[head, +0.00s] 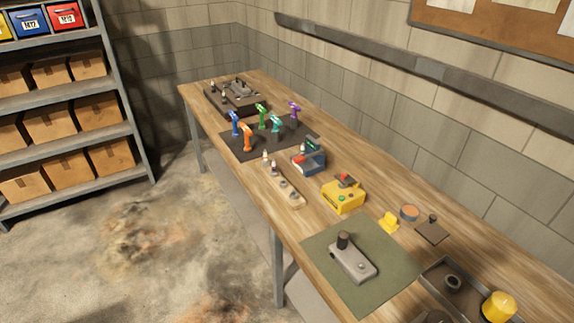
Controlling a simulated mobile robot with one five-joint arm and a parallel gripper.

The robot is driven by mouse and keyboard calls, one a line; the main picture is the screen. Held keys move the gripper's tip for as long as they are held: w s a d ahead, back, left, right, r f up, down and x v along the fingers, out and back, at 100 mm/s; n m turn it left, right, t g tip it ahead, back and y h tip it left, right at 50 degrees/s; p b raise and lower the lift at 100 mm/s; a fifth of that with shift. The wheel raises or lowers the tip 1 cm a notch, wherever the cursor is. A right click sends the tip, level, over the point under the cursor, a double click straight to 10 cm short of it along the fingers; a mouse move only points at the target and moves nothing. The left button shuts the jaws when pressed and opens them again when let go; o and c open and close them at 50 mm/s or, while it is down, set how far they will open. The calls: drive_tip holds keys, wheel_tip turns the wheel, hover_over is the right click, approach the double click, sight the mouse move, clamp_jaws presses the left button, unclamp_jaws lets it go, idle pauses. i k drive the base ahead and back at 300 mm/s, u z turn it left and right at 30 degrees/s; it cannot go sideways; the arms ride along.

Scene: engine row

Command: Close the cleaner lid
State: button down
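I cannot tell for sure which thing is the cleaner. A small blue machine (309,164) stands on the bench with a red part on its left and a dark upright piece with green at its back. Whether that upright piece is a raised lid is too small to tell. A yellow box (343,197) with a green button and a dark and red top piece stands nearer, to its right. No open lid shows clearly on it. My gripper is not in view.
The long wooden bench (392,188) runs along the block wall. A wooden plug rack (284,188), small coloured robot arms on a dark mat (238,146), and a grey block on a green mat (322,262) stand on it. A tray (430,279) holds a yellow cylinder (499,307). Floor is clear at left.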

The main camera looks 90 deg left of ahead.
sight(346, 178)
drive_tip(key=u, duration=1.5)
drive_tip(key=k, duration=0.2)
drive_tip(key=u, duration=1.95)
drive_tip(key=i, duration=1.7)
drive_tip(key=u, duration=0.15)
